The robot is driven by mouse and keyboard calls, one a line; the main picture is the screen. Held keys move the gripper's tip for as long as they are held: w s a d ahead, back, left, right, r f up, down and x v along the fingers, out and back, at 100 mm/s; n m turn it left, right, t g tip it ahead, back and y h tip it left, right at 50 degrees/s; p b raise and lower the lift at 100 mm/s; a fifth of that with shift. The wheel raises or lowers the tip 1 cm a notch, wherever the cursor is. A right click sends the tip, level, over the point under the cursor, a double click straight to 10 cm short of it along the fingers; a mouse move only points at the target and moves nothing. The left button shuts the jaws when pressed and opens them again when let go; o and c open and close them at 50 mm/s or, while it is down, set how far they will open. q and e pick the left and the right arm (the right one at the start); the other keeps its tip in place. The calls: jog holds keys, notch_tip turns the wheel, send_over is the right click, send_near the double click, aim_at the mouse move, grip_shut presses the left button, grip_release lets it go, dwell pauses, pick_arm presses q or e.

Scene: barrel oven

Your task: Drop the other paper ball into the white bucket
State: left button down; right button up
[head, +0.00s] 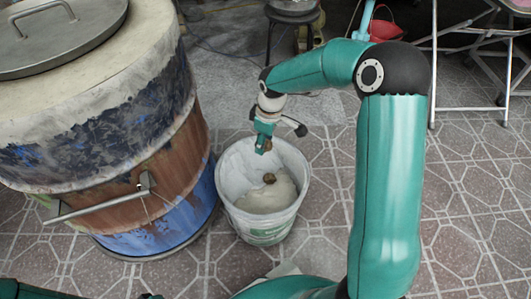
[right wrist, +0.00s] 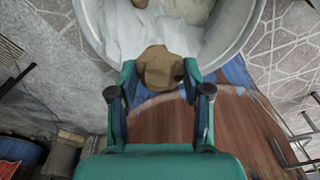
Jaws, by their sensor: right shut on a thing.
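The white bucket (head: 236,208) stands on the tiled floor beside the barrel oven. Its rim also shows at the top of the right wrist view (right wrist: 243,45). One brown paper ball (head: 269,178) lies inside it on pale crumpled material. My right gripper (head: 263,148) is above the bucket's far part, pointing down. It is shut on another brown paper ball (right wrist: 160,68), which shows clearly between the fingers in the right wrist view. In the head view this ball is small and partly hidden by the fingers. My left gripper is not in view.
The barrel oven (head: 150,165) with its metal handle (head: 100,200) stands close to the bucket's left side. A stool (head: 292,14), a red pail (head: 384,30) and a folding chair (head: 470,50) are at the back. The floor right of the bucket is clear.

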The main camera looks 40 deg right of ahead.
aim_at(267, 141)
notch_tip(267, 141, down, 7)
jog(key=b, duration=0.5)
jog(key=shift+d+r, duration=0.15)
jog(key=shift+r, duration=0.05)
jog(key=o, duration=0.8)
jog(key=r, duration=0.7)
jog(key=s+r, duration=0.1)
jog(key=r, duration=0.3)
jog(key=shift+s+d+r, duration=0.1)
jog(key=shift+d+r, duration=0.2)
jog(key=shift+d, duration=0.05)
jog(key=shift+r, duration=0.15)
